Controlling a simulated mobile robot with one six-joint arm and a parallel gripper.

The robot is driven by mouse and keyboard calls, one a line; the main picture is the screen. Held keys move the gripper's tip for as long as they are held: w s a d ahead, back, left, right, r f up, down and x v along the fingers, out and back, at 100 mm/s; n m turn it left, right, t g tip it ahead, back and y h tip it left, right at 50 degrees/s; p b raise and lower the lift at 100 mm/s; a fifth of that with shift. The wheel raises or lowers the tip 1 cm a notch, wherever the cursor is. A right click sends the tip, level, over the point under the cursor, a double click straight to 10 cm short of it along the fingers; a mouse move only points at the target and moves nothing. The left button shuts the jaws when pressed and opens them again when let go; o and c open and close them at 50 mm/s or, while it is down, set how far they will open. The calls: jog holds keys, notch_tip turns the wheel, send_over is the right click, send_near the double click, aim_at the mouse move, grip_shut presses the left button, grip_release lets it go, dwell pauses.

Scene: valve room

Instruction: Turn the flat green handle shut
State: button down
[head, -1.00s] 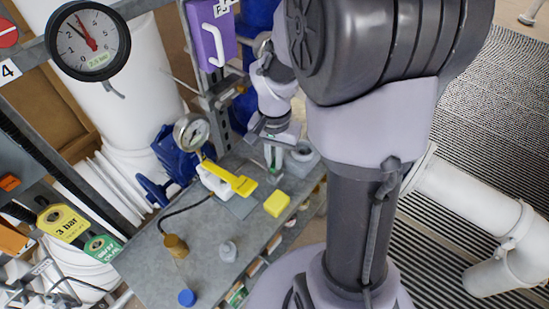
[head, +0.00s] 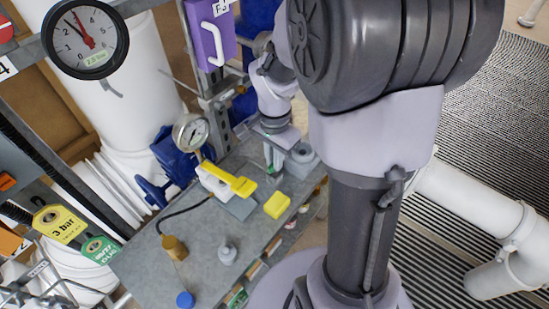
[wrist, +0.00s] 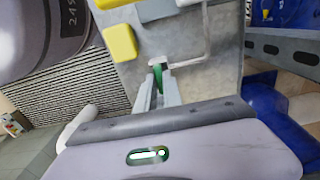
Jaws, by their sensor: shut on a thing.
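The flat green handle (wrist: 158,77) shows in the wrist view as a narrow green strip between my fingers, standing over the grey bench plate. My gripper (wrist: 164,90) is shut on it. In the head view my gripper (head: 274,158) reaches down at the far end of the bench, with a little green (head: 267,154) showing at its fingers. My fingers cover much of the handle, and the valve body under it is mostly hidden, so I cannot tell its exact angle.
A yellow lever (head: 238,184) and a yellow block (head: 277,205) are close to my gripper. A small pressure gauge (head: 191,131) stands behind the lever. A brass tag-like piece (head: 174,247), a grey fitting (head: 227,253) and a blue cap (head: 185,299) lie on the nearer bench (head: 205,275).

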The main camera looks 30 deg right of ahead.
jog(key=c, duration=1.5)
grip_release()
notch_tip(320, 180, up, 18)
jog(key=p, duration=0.7)
jog(key=shift+f, duration=0.25)
